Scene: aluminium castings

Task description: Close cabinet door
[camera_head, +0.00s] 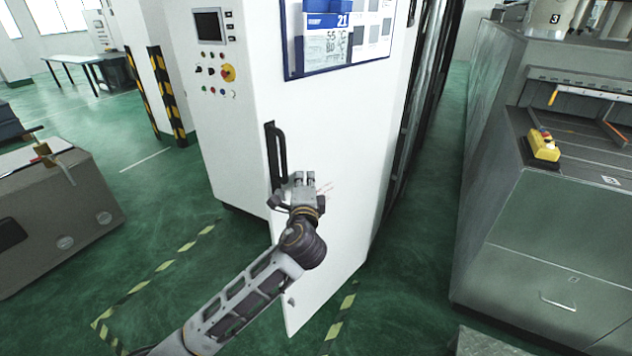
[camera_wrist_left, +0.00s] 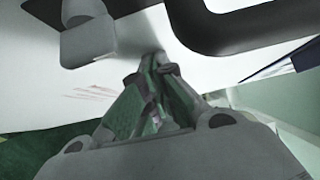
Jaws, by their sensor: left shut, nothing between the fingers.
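The white cabinet door (camera_head: 345,190) stands in the middle of the head view. Its lower corner juts out over the green floor, beyond the base of the control-panel section, so it looks ajar; the exact angle is unclear. A black bar handle (camera_head: 278,150) is near its left edge. My left gripper (camera_head: 298,182) is just below the handle, in front of the door face, with shut and empty fingers. In the left wrist view the shut fingertips (camera_wrist_left: 152,65) point at the white door surface (camera_wrist_left: 60,90), below the dark handle (camera_wrist_left: 230,35). Contact cannot be told. My right gripper is out of view.
The control panel (camera_head: 213,70) is left of the door. A grey machine (camera_head: 560,220) stands at the right, with a narrow green aisle between. A grey box-like unit (camera_head: 60,215) is at the left. Open floor with yellow-black tape lies in front.

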